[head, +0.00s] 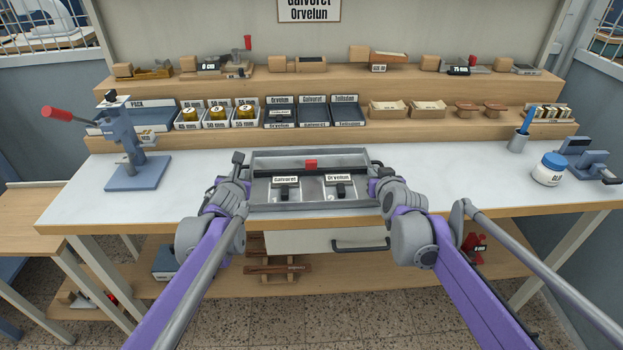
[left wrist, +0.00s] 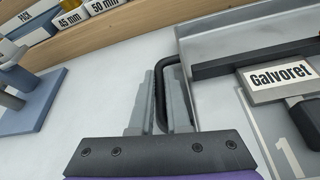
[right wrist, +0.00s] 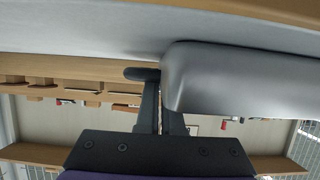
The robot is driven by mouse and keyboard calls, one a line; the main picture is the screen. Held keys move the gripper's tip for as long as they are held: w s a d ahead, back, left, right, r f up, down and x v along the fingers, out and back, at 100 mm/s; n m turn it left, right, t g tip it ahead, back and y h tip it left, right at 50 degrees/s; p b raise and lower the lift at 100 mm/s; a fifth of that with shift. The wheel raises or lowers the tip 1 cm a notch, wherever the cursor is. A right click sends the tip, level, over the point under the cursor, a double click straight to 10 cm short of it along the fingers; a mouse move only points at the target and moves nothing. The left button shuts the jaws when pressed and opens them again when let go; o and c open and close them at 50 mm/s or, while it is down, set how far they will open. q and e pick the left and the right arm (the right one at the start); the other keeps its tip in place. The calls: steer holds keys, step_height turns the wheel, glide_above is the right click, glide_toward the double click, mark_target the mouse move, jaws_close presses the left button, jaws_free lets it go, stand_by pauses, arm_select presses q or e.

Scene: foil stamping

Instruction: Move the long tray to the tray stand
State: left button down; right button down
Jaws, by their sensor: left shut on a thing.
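The long tray (head: 320,206) is a shallow grey metal tray at the middle front of the white bench. It holds a black bar with a red block and two pieces labelled Galvoret and Orvelun. My left gripper (head: 240,168) is shut on its left black handle, which shows between the fingers in the left wrist view (left wrist: 160,95). My right gripper (head: 375,172) is at the tray's right end. In the right wrist view the fingers (right wrist: 161,105) are beside a black handle end (right wrist: 142,74); their grip on it is unclear. I cannot pick out the tray stand.
A blue-grey press (head: 135,150) with a red lever stands left on the bench. A glue jar (head: 549,170), a cup with a brush (head: 519,142) and a blue-grey device (head: 580,158) stand right. Labelled bins (head: 313,112) line the shelf behind. Bench on both sides of the tray is clear.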

arm_select(q)
steer(key=shift+r, duration=0.15)
arm_select(e)
steer(key=shift+r, duration=0.15)
